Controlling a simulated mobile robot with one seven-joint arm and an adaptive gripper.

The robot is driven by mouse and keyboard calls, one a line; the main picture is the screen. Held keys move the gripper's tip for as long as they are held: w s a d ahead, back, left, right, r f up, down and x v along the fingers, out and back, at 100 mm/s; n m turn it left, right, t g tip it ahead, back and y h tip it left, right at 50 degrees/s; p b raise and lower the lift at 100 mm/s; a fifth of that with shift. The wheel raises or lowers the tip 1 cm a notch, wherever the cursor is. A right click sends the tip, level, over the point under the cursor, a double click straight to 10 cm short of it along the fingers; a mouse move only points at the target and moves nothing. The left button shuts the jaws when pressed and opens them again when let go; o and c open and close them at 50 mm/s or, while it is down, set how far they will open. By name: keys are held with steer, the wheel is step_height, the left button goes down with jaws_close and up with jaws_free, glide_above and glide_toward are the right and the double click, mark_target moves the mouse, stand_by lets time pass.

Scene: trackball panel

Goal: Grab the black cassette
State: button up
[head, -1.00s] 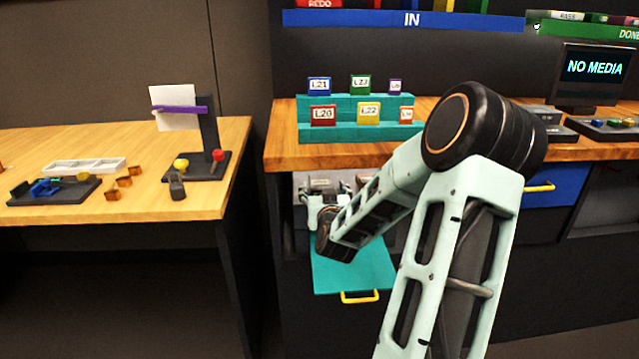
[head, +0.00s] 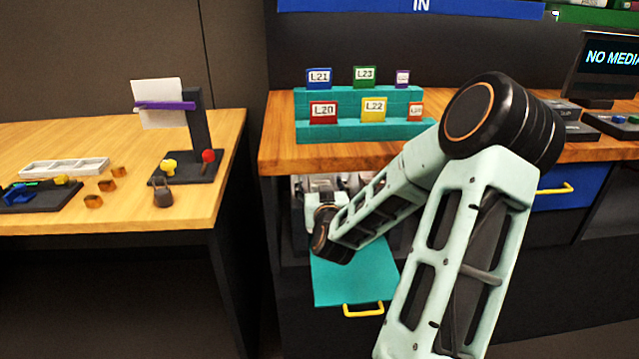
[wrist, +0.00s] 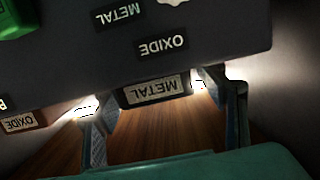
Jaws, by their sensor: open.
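In the wrist view, a dark block with a METAL label (wrist: 155,90), seemingly the black cassette, lies ahead between my fingertips. Its label reads upside down. My gripper (wrist: 150,97) is open, with one finger on each side of it. I cannot tell whether the fingers touch it. In the head view, my gripper (head: 322,192) reaches into the dim compartment under the wooden counter, above the pulled-out teal drawer (head: 352,280). The cassette cannot be made out there.
A grey panel (wrist: 215,25) with METAL and OXIDE labels hangs close over the fingers. A brown block labelled OXIDE (wrist: 22,122) lies at the left. The teal rack (head: 375,131) with labelled cassettes stands on the counter above. A dark wall closes the right side.

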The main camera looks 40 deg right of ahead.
steer(key=shift+w+d, duration=0.1)
steer(key=c, duration=1.2)
steer(key=shift+c, duration=0.5)
steer(key=shift+r, duration=0.15)
